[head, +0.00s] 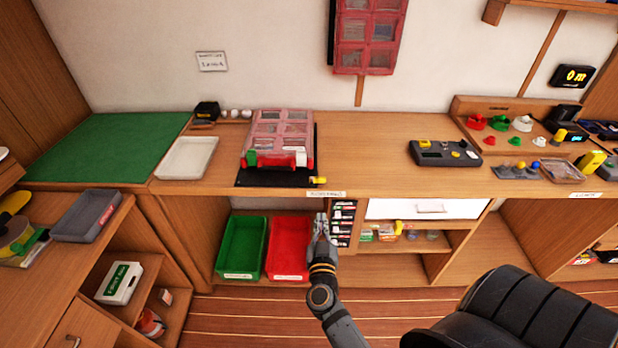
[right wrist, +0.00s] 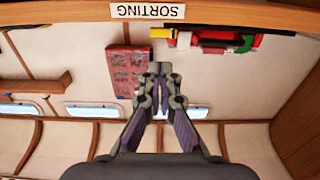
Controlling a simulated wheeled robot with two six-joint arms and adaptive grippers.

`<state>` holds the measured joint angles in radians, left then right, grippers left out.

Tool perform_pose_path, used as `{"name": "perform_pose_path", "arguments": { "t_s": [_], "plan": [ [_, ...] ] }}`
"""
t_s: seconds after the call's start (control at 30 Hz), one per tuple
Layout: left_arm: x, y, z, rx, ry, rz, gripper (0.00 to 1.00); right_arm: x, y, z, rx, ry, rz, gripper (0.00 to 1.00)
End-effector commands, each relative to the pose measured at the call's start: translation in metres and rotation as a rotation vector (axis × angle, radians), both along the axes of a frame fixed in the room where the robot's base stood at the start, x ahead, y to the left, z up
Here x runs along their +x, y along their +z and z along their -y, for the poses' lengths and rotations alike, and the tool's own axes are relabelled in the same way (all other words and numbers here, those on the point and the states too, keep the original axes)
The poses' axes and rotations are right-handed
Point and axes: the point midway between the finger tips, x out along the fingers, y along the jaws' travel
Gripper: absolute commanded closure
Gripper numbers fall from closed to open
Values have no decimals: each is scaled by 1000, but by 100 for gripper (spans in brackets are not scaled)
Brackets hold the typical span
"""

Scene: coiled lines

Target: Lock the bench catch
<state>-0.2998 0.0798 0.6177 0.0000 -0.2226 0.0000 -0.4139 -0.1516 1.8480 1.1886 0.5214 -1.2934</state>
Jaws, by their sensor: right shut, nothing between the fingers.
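A small yellow catch (head: 318,180) sits at the bench's front edge, beside the right corner of a black base plate (head: 270,178). It also shows as a yellow piece (right wrist: 162,33) at the top of the right wrist view. I cannot tell its locked or unlocked position. A pinkish-red tray fixture (head: 281,127) stands on the plate, with green, white and red pieces along its front. My right gripper (head: 320,217) is shut and empty, below and in front of the bench edge, apart from the catch. Its fingers also show in the right wrist view (right wrist: 160,72). My left gripper is not in view.
A sorting label (head: 326,194) is on the bench edge near the catch. Green (head: 242,247) and red (head: 289,247) bins stand below. A white tray (head: 186,158) lies left of the fixture; a grey control box (head: 444,153) lies right. A black chair (head: 520,312) stands front right.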

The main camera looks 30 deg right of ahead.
Motion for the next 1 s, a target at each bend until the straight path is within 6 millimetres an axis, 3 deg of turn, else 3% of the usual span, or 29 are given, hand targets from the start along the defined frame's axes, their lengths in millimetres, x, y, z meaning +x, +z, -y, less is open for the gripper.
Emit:
{"name": "perform_pose_path", "arguments": {
  "t_s": [0.37,0.8,1.0],
  "plan": [
    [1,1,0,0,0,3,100,8,1,4,-1,2,3,100],
    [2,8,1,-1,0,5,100,84,1,51,-3,0,4,100],
    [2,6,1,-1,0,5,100,110,0,67,-2,0,3,100]
  ]
}}
